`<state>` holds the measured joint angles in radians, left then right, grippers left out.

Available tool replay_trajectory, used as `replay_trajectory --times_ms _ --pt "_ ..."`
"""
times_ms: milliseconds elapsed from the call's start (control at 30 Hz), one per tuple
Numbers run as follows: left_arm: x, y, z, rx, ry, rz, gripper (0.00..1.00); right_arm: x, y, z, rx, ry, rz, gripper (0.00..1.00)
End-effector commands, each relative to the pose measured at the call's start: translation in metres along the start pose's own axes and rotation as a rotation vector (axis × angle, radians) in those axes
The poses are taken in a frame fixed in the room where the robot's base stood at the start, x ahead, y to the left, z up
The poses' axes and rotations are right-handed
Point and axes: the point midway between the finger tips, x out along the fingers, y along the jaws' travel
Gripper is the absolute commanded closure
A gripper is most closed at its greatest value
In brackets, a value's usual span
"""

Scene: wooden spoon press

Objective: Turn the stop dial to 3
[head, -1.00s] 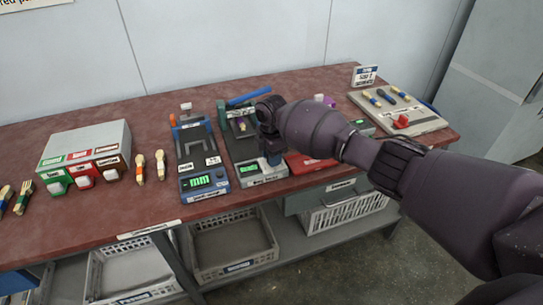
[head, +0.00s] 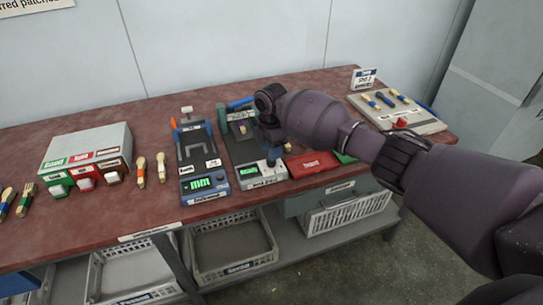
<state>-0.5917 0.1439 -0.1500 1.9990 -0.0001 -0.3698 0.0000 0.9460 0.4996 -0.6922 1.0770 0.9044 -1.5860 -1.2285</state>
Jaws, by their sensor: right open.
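My right gripper (head: 273,150) points down over the right end of the grey press unit (head: 262,174), which has a green-lit display (head: 249,172). A small dark dial-like knob (head: 271,162) shows on that unit just below the fingertips. I cannot tell whether the fingers touch it, and its number marks are too small to read. The gripper is open. My left gripper is not in view.
To the left stands a blue unit (head: 206,186) with a green display. A red box (head: 312,165) sits close to the right of the grey unit. A grey tray (head: 425,122) with brushes lies at the right. My right arm hides part of the bench.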

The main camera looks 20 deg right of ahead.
Motion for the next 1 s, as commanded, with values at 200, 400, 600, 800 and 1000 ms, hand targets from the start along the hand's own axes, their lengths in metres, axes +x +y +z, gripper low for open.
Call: replay_trajectory --times_ms 200,400,600,800,1000 --pt "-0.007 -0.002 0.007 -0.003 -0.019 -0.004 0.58 -0.041 0.000 0.000 -0.001 0.000 0.002 0.56" --pt "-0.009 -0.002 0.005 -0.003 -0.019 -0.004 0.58 -0.059 0.000 0.000 0.000 0.000 0.000 0.56" --pt "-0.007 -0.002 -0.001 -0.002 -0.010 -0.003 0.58 -0.064 -0.001 0.000 0.000 0.000 -0.001 0.56" --pt "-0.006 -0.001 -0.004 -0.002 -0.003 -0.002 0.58 -0.063 -0.001 0.000 0.000 0.000 -0.002 0.56" --pt "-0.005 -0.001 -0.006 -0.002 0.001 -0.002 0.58 -0.063 -0.001 0.000 0.014 0.000 -0.002 0.56"
